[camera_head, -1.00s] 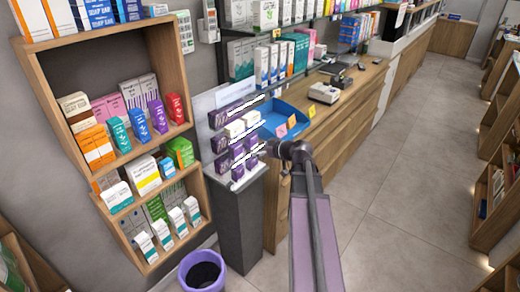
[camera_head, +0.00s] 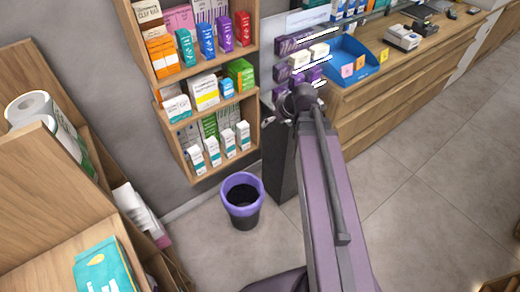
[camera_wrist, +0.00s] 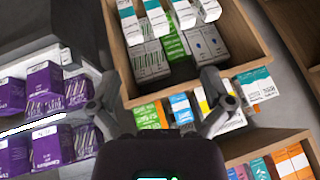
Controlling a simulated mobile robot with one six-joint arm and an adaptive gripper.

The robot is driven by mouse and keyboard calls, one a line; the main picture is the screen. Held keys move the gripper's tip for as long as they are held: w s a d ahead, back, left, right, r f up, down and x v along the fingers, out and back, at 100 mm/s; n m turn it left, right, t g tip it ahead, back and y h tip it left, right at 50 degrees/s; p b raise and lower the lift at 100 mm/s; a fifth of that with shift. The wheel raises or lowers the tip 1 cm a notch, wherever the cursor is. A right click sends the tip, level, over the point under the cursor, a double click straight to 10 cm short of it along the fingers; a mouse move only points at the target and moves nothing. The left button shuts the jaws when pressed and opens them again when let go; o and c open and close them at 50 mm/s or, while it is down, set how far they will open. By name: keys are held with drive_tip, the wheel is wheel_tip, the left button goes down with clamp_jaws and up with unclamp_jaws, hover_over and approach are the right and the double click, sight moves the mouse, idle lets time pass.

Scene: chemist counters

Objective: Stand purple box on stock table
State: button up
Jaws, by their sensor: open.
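Several purple boxes (camera_head: 287,46) stand in rows among a few white ones on a small stepped display on a dark pedestal. In the wrist view, purple boxes (camera_wrist: 45,88) fill the left side. My gripper (camera_wrist: 158,106) is open and empty, its two fingers spread. It faces the wall shelf, with the purple boxes left of its left finger and apart from it. In the head view my arm end covers the lower part of the display. One slim purple box (camera_head: 242,29) also stands on the wall shelf. I cannot tell which surface is the stock table.
A wooden wall shelf (camera_head: 185,85) holds many coloured cartons. A blue tray (camera_head: 345,60) lies on the wooden counter (camera_head: 385,88). A purple-rimmed bin (camera_head: 242,194) stands on the floor.

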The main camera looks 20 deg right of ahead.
drive_tip(key=s+a+f+m+g+h, duration=0.2)
drive_tip(key=s+a+g+h, duration=0.2)
drive_tip(key=s+a, duration=0.3)
drive_tip(key=shift+s+f+m, duration=0.35)
drive_tip(key=shift+s+m, duration=0.05)
drive_tip(key=shift+s, duration=0.3)
drive_tip(key=shift+w, duration=0.1)
drive_tip(key=w+d+r+n+t+y, duration=0.3)
drive_tip(key=w+d+r+t+y, duration=0.25)
drive_tip(key=w+d, duration=0.55)
drive_tip(key=w+d+r+t, duration=0.1)
drive_tip(key=d+r+t, duration=0.1)
drive_tip(key=d, duration=0.3)
drive_tip(key=w+d+r+t+h, duration=0.1)
drive_tip(key=d+r+t, duration=0.1)
drive_tip(key=d, duration=0.3)
drive_tip(key=w+d+r+t+p, duration=0.1)
drive_tip(key=d+r+t, duration=0.2)
drive_tip(key=d, duration=0.3)
drive_tip(key=shift+n, duration=0.4)
drive_tip(key=shift+w+f+h, duration=0.1)
drive_tip(key=shift+h, duration=0.15)
